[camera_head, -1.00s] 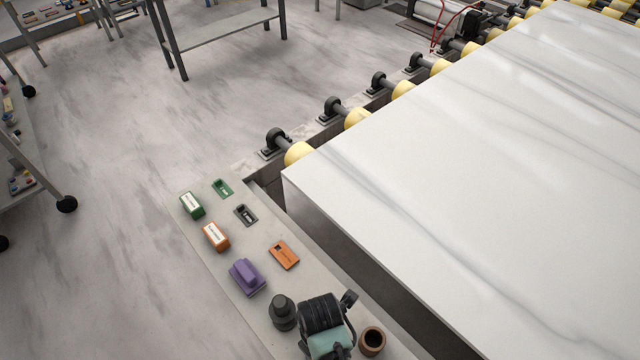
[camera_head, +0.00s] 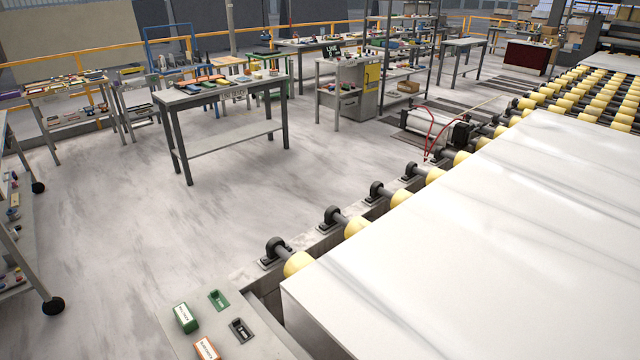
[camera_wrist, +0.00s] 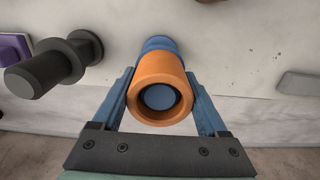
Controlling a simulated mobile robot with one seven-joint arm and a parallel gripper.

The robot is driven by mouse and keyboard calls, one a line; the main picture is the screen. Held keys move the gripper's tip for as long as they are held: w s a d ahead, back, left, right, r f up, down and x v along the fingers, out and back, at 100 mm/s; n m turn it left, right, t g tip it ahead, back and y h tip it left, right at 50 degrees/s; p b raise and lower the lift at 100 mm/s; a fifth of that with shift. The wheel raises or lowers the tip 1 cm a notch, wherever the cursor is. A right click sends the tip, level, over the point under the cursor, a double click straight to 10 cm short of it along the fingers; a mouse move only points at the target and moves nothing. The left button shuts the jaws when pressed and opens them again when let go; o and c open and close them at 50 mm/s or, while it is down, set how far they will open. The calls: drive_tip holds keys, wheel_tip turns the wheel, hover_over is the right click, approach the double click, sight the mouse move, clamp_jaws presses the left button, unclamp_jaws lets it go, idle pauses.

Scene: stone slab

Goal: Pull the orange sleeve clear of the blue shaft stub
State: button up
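The orange sleeve (camera_wrist: 160,68) is in the middle of the wrist view, its open end towards the camera. It is around the blue shaft stub (camera_wrist: 158,97), whose round end shows inside the bore. More blue shows behind the sleeve, at the pale wall. My gripper (camera_wrist: 161,76) has one blue-grey finger on each side of the sleeve, with no clear gap, so it looks shut on it. The fingertips' contact is partly hidden. Neither the sleeve, the stub nor my gripper shows in the head view.
A dark stepped knob (camera_wrist: 53,66) and a purple part (camera_wrist: 14,48) are left of the sleeve. A grey plate (camera_wrist: 300,84) is at the right.

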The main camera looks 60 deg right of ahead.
drive_tip(key=c, duration=0.6)
drive_tip(key=shift+r+p, duration=3.65)
wheel_tip(320, 180, up, 6)
drive_tip(key=p, duration=0.6)
drive_tip(key=shift+w, duration=0.1)
drive_tip(key=w+a+m+b, duration=0.6)
drive_tip(key=a+m+b, duration=0.1)
drive_tip(key=a+b, duration=0.1)
drive_tip(key=w+a+r+m+b, duration=0.1)
drive_tip(key=w+a+m+b, duration=0.5)
drive_tip(key=a+m+b, duration=0.2)
drive_tip(key=shift+a+b, duration=0.6)
drive_tip(key=shift+a, duration=0.45)
